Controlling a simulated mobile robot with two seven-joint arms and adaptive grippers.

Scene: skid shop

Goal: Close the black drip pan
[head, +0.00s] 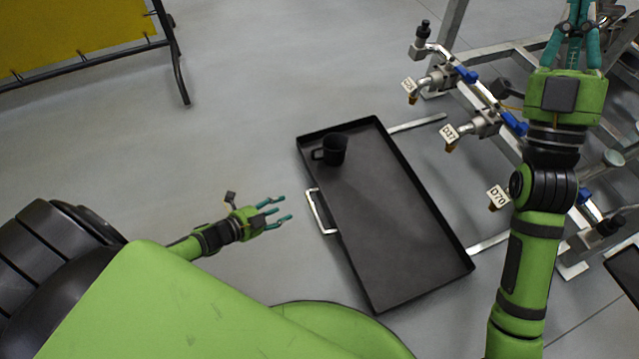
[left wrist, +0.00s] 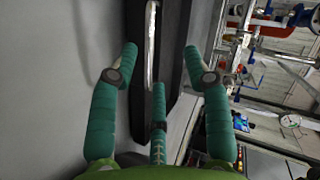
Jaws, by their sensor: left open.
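The black drip pan (head: 400,235) is pulled out on its rails from the metal skid frame. Its silver bar handle (head: 320,211) is on the pan's left side. My left gripper (head: 280,211) is open and empty, a short way left of the handle, with its fingers pointing toward it. In the left wrist view the handle (left wrist: 151,45) runs up and down between the fingers' directions, in front of the dark pan wall (left wrist: 174,40). My right gripper (head: 574,20) is at the top right above the skid; its fingertips are partly cut off by the picture edge.
A black mug (head: 335,150) stands in the far left corner of the pan. Several valves with tags such as D77 (head: 449,134) stick out from the skid above the pan's right side. A yellow panel (head: 70,30) stands top left. The floor left of the pan is clear.

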